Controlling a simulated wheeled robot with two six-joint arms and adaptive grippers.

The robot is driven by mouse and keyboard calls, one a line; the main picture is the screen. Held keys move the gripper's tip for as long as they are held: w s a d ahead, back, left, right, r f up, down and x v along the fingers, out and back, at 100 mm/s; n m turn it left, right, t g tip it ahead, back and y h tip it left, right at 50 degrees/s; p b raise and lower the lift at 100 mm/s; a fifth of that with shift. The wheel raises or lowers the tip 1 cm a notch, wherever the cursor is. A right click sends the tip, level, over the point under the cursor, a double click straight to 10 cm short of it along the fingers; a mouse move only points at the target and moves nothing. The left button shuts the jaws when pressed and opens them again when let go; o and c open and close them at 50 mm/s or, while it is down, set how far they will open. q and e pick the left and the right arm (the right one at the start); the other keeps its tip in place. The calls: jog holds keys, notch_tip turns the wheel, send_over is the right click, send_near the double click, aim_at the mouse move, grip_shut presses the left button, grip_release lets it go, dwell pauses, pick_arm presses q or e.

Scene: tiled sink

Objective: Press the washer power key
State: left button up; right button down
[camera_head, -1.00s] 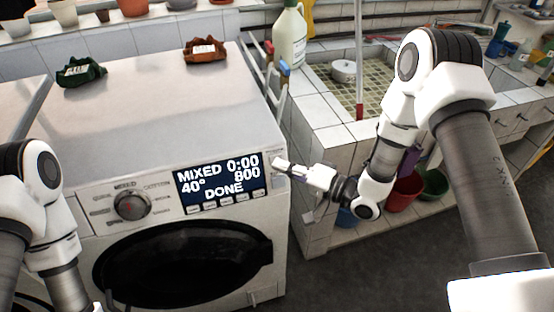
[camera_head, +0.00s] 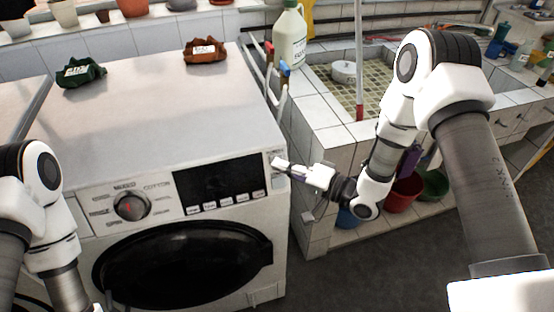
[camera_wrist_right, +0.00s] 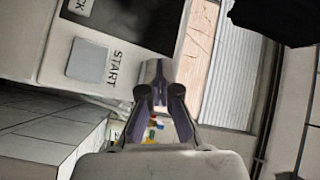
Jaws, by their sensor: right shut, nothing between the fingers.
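The white washer (camera_head: 170,120) stands at the left with a dark, blank display (camera_head: 218,180) on its front panel. A round dial (camera_head: 132,206) is left of the display and a row of small keys is below it. My right gripper (camera_head: 279,163) is shut and empty, its tips at the panel's right end, right of the display. In the right wrist view the shut fingertips (camera_wrist_right: 156,72) are beside a grey START key (camera_wrist_right: 90,61). I cannot make out the power key's label or whether the tips touch it. My left arm shows at the left, but its gripper is out of view.
A tiled sink (camera_head: 330,115) is right of the washer, with a white bottle (camera_head: 290,38) behind. A green cloth-like item (camera_head: 80,72) and an orange one (camera_head: 205,50) lie on the washer's top. A red bucket (camera_head: 403,193) stands below the sink.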

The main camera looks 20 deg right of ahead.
jog(key=shift+s+r, duration=0.1)
jog(key=shift+s, duration=0.15)
jog(key=s+r+p, duration=0.2)
jog(key=s, duration=0.3)
jog(key=shift+s+d, duration=0.15)
jog(key=shift+s, duration=0.2)
